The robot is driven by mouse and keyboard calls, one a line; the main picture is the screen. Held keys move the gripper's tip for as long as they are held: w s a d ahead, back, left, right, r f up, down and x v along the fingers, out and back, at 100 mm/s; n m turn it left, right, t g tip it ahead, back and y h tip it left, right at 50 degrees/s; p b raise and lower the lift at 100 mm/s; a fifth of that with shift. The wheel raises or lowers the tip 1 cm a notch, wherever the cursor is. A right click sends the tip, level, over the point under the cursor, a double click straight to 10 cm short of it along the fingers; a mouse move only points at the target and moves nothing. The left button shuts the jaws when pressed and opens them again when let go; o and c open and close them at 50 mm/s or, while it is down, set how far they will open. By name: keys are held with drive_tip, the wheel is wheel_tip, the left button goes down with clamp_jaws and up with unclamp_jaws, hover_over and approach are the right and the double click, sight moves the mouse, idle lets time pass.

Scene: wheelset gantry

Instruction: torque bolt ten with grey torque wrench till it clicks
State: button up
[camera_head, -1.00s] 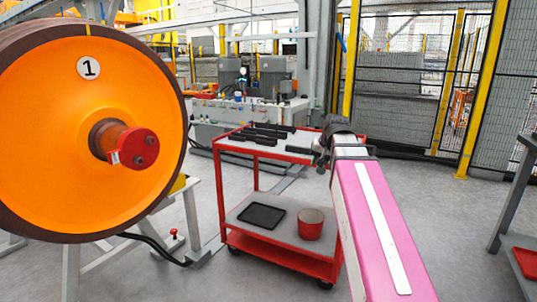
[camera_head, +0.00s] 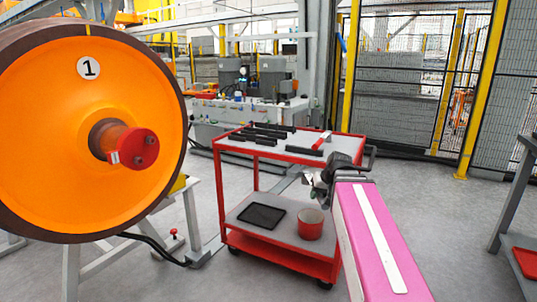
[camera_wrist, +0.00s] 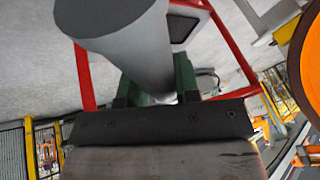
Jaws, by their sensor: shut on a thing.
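My gripper (camera_head: 318,185) is in front of the red cart's right side in the head view, partly hidden by my own wrist. In the wrist view, its green fingers (camera_wrist: 158,88) are shut on a thick grey cylinder, seemingly the grey torque wrench (camera_wrist: 115,25). A red end cap (camera_head: 135,148) with dark bolt heads sits on the axle of the orange wheel (camera_head: 60,130), left of and apart from my gripper. The wheel carries a label "1". I cannot tell which bolt is ten.
The red cart (camera_head: 345,150) has several black holders on its grey top and a red-handled tool (camera_head: 322,140) beside them. Its lower shelf bears a black tray (camera_head: 262,215) and a red bin (camera_head: 310,225). A grey stand (camera_head: 193,220) is under the wheel.

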drive_tip(key=shift+s+d, duration=0.4)
drive_tip(key=shift+d, duration=0.3)
drive_tip(key=shift+s+d, duration=0.45)
drive_tip(key=shift+d, duration=0.3)
drive_tip(key=shift+s+d, duration=0.4)
drive_tip(key=shift+d, duration=0.4)
drive_tip(key=d, duration=0.1)
drive_tip(key=s+d, duration=0.2)
drive_tip(key=d, duration=0.1)
drive_tip(key=shift+s+d, duration=0.1)
drive_tip(key=shift+s, duration=0.15)
